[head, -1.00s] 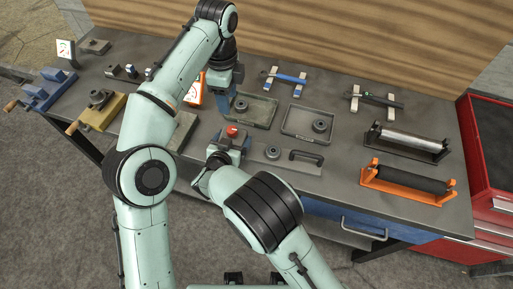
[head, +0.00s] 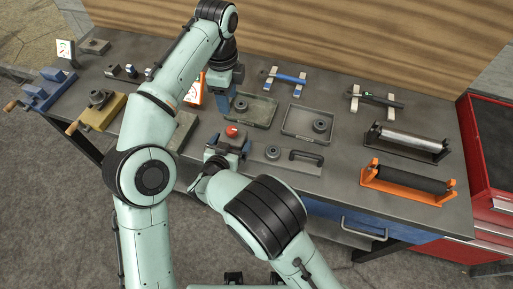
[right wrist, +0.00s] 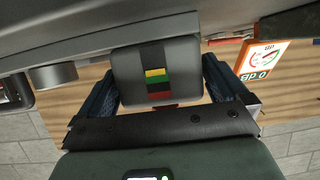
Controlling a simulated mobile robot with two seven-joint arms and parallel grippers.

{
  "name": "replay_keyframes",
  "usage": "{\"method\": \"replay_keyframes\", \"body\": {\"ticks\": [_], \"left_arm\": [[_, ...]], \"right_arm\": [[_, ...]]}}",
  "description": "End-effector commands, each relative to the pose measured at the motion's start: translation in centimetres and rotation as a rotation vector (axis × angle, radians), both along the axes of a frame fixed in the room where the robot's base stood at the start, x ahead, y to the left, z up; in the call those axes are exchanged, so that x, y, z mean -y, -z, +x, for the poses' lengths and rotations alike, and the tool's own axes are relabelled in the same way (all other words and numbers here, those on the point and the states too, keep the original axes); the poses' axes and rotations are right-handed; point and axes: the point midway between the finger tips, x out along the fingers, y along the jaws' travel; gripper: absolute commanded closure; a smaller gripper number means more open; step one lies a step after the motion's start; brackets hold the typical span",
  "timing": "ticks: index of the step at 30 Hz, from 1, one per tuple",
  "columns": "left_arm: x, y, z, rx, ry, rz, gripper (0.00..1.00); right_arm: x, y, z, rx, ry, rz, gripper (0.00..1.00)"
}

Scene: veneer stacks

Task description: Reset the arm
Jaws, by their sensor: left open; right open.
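My left gripper (head: 224,104) is the higher one in the head view. It points down over the bench beside a grey tray, open, with its fingertips partly hidden. My right gripper (head: 228,145) is low over the bench's front part, close to a red round knob (head: 232,131). In the right wrist view its two dark blue fingers (right wrist: 160,88) stand apart. A grey block with a yellow, green and red stripe (right wrist: 157,72) shows between them. I cannot tell whether the fingers touch it.
The bench (head: 340,165) carries a tray with a round weight (head: 308,136), a plate with a black handle (head: 305,157), a silver roller (head: 410,140) and an orange-framed black roller (head: 405,181). Blue (head: 42,92) and yellow (head: 97,110) vises stand left. A red cabinet (head: 490,150) stands right.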

Motion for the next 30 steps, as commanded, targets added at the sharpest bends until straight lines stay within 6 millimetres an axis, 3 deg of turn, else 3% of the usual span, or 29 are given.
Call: {"method": "replay_keyframes", "body": {"ticks": [6,13,18,30], "left_arm": [[0.0,0.0,0.0,0.0,0.0,0.0,0.49],[0.0,0.0,0.0,0.0,0.0,0.0,0.49],[0.0,0.0,0.0,0.0,0.0,0.0,0.49],[0.0,0.0,0.0,0.0,0.0,0.0,0.49]], "right_arm": [[-1.3,-1.9,-4.4,0.0,-0.005,0.002,0.0],[-2.1,-3.4,-7.8,0.001,-0.002,0.0,0.0],[-2.4,-3.8,-8.8,0.0,-0.001,-0.001,0.0],[-2.4,-3.8,-8.9,0.0,-0.001,-0.001,0.0]]}}
